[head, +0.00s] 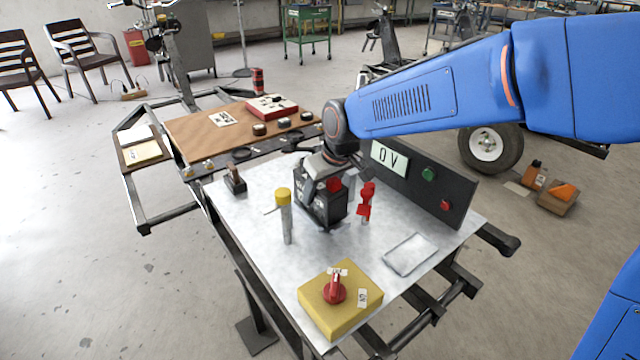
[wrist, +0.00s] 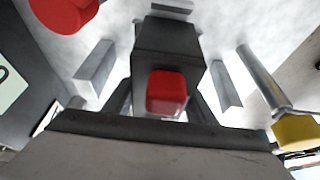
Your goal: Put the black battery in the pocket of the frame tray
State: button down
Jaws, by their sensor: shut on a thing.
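The black battery (head: 318,208) is a dark box with a red cap on top. My gripper (head: 322,180) is shut on it from above. In the wrist view the battery (wrist: 168,42) shows below the gripper with its red cap (wrist: 166,92) between the dark fingers. The pale metal frame tray (head: 255,240) spreads under it. Upright grey metal pieces stand around the battery on the left (wrist: 95,68), right (wrist: 226,80) and far side (wrist: 171,8), apart from it in the picture. The battery's underside is hidden, so I cannot tell whether it touches the tray.
A yellow-capped post (head: 285,215) stands left of the battery and a red part (head: 366,200) right of it. A dark panel with a "0V" display (head: 390,158) rises behind. A yellow box with a red knob (head: 340,305) and a flat silver-rimmed plate (head: 410,254) lie nearer.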

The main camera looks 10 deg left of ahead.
jog(key=shift+f, duration=0.45)
jog(key=shift+f, duration=0.1)
jog(key=c, duration=0.8)
grip_release()
jog(key=shift+f, duration=0.1)
jog(key=v, duration=1.2)
jog(key=shift+d, duration=0.1)
